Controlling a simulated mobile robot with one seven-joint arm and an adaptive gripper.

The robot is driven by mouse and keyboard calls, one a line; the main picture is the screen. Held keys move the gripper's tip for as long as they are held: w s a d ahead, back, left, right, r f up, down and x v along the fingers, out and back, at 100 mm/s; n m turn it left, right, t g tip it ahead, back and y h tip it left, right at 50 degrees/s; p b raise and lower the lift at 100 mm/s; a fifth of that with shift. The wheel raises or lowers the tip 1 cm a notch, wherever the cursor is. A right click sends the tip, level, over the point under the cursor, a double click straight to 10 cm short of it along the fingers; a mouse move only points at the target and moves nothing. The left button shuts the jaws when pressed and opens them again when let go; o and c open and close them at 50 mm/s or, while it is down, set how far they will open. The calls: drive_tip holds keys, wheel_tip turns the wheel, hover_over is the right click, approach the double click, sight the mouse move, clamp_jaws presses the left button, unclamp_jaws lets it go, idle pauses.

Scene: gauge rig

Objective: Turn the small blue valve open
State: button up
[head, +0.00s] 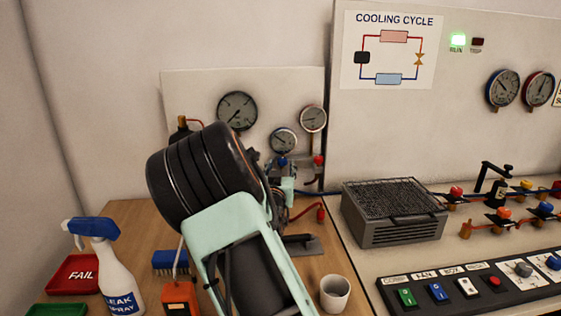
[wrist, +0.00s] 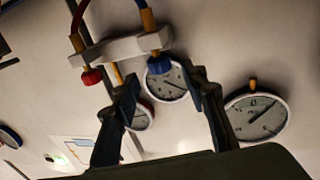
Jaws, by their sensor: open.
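The small blue valve (head: 283,161) is on the manifold at the back panel, just under the blue-rimmed gauge. It also shows in the wrist view (wrist: 155,54), upper middle, below a yellow fitting. A red valve (head: 319,160) is on the same manifold to its right; in the wrist view the red valve (wrist: 91,76) is to the left. My gripper (wrist: 163,80) is open and empty, with the blue valve lying just beyond and between its fingertips. Contact cannot be told. In the head view my arm hides much of the gripper and lower manifold.
A blue-rimmed gauge (head: 284,140), a red-rimmed gauge (head: 313,118) and a large gauge (head: 237,110) sit close by. A red hose (head: 305,209) hangs below. A white cup (head: 335,293), spray bottle (head: 110,265) and grey meshed box (head: 394,212) stand around my arm.

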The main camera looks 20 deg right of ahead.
sight(282, 162)
drive_tip(key=shift+x, duration=2.55)
drive_tip(key=shift+c, duration=0.3)
clamp_jaws()
